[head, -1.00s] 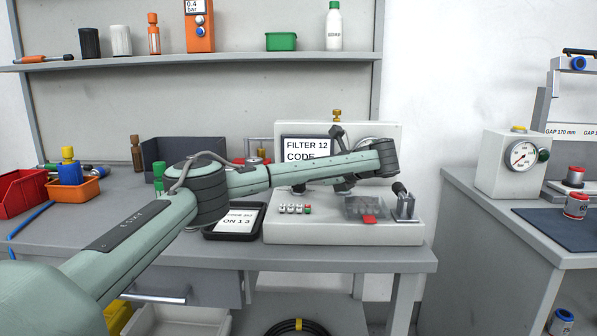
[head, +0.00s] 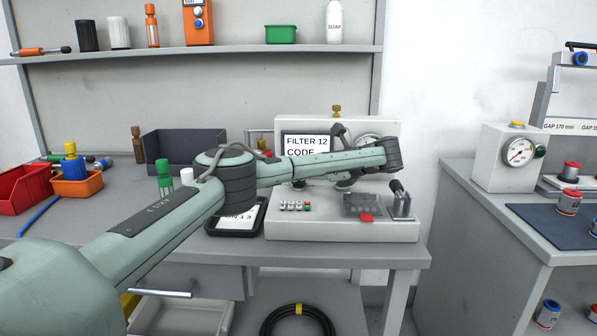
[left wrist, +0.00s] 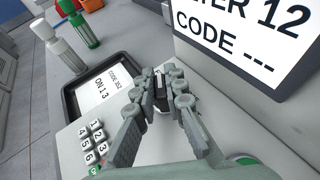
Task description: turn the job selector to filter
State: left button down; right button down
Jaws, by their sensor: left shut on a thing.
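The tester (head: 400,229) is a pale box on the bench with a raised back panel. Its screen (head: 304,143) reads FILTER 12 and CODE; the left wrist view shows it too (left wrist: 240,45), with dashes after CODE. My left gripper (left wrist: 162,86) is shut on a small dark knob (left wrist: 160,100), likely the job selector, just in front of the screen. My right gripper is in neither view.
A keypad (left wrist: 92,140) lies near the fingers. A lever (head: 399,190) stands at the tester's right end. A gauge box (head: 507,178) is farther right.

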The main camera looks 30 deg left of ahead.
pick_arm(q)
jog(key=shift+f, duration=0.25)
jog(key=c, duration=1.6)
grip_release()
jog(key=shift+c, duration=0.2)
jog(key=shift+o, duration=0.3)
jog(key=shift+r, duration=0.15)
jog(key=shift+w+d+r, duration=0.15)
jog(key=shift+d+r, duration=0.1)
jog(key=shift+d, duration=0.25)
jog(key=v, duration=0.9)
jog(key=shift+d+r, duration=0.2)
jog(key=shift+d, duration=0.15)
jog(key=shift+d+r, duration=0.15)
jog(key=shift+d, duration=0.4)
